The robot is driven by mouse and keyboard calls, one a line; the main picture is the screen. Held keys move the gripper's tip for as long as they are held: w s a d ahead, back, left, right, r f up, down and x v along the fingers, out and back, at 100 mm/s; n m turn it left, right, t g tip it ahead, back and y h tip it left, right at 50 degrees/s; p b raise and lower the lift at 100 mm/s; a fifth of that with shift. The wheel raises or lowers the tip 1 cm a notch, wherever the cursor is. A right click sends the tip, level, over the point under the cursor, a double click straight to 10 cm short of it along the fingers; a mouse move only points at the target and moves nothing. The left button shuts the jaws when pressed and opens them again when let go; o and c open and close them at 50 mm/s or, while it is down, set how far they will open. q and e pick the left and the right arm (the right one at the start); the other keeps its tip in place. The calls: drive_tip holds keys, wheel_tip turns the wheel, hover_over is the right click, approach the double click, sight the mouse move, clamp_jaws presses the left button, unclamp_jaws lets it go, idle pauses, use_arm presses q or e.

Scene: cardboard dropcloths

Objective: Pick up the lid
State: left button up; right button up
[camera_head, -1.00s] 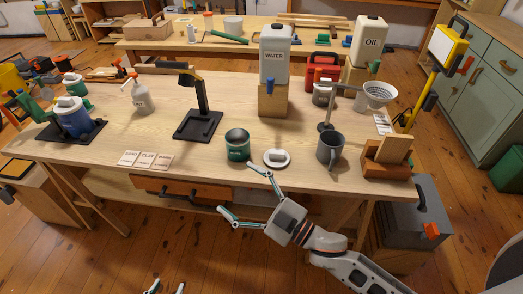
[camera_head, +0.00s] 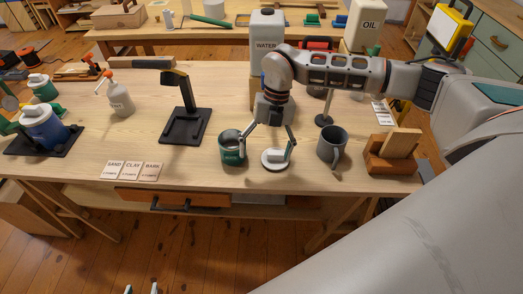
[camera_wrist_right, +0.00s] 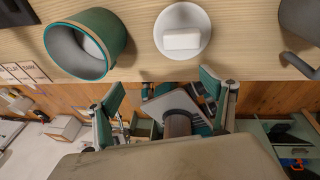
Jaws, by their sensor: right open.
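The lid (camera_head: 274,160) is a round white disc with a raised block handle. It lies flat near the table's front edge, right of the green canister (camera_head: 232,152). The lid also shows in the right wrist view (camera_wrist_right: 183,29), with the open-topped canister (camera_wrist_right: 84,45) beside it. My right gripper (camera_head: 267,152) is open above the lid and canister; its fingers are apart with nothing between them. My left gripper (camera_head: 141,289) shows only two separated fingertips at the bottom edge.
A grey mug (camera_head: 331,147) stands right of the lid, with a wooden block (camera_head: 392,163) beyond. Labelled cards (camera_head: 131,171) and a black stand (camera_head: 184,126) are to the left. My right arm covers part of the table's back right.

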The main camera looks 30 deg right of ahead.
sight(276, 152)
drive_tip(key=w+d, duration=0.1)
drive_tip(key=d, duration=0.1)
drive_tip(key=w+d+r+m+h, duration=0.1)
drive_tip(key=d, duration=0.1)
drive_tip(key=w+d+r+h, duration=0.1)
drive_tip(key=d, duration=0.1)
drive_tip(key=shift+w, duration=0.15)
drive_tip(key=shift+s+a+f, duration=0.1)
drive_tip(key=shift+s+f, duration=0.1)
drive_tip(key=shift+f, duration=0.95)
drive_tip(key=f, duration=0.2)
drive_tip(key=s+a+f, duration=0.1)
drive_tip(key=f, duration=0.1)
drive_tip(key=shift+s+f, duration=0.1)
drive_tip(key=shift+f, duration=0.45)
drive_tip(key=shift+a, duration=0.1)
drive_tip(key=c, duration=0.9)
